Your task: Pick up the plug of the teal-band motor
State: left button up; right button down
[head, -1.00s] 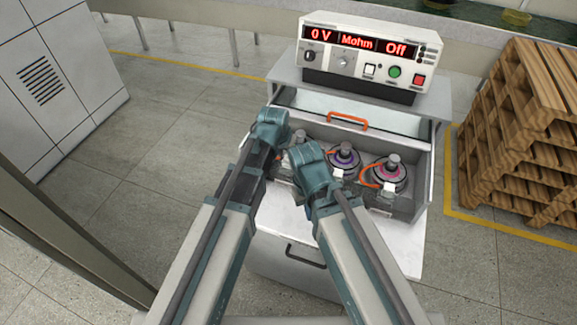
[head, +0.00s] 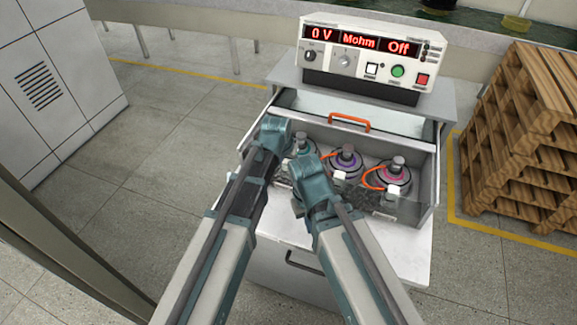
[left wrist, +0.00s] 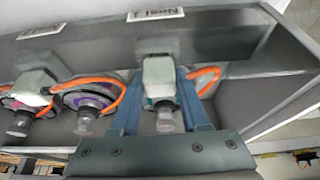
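The teal-band motor (left wrist: 166,118) sits in the open drawer, rightmost in the left wrist view, with its shaft towards me. In the head view it (head: 303,146) is partly hidden behind my arms. Its plug (left wrist: 158,74) is a pale block with an orange cable looping to the right. My left gripper (left wrist: 160,72) has one blue finger on each side of this plug, very close to it; whether they press on it is unclear. In the head view the left fingers are hidden. My right gripper (head: 318,188) is over the drawer's front; its fingertips do not show clearly.
A purple-band motor (head: 346,161) and a pink-band motor (head: 393,175), each with an orange cable, stand beside it in the drawer (head: 431,185). A tester (head: 366,55) reading 0 V, Mohm, Off stands behind. Wooden pallets (head: 528,135) are at right. The floor at left is clear.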

pick_arm(q)
grip_shut()
jog(key=shift+r, duration=0.1)
pick_arm(e)
jog(key=shift+r, duration=0.1)
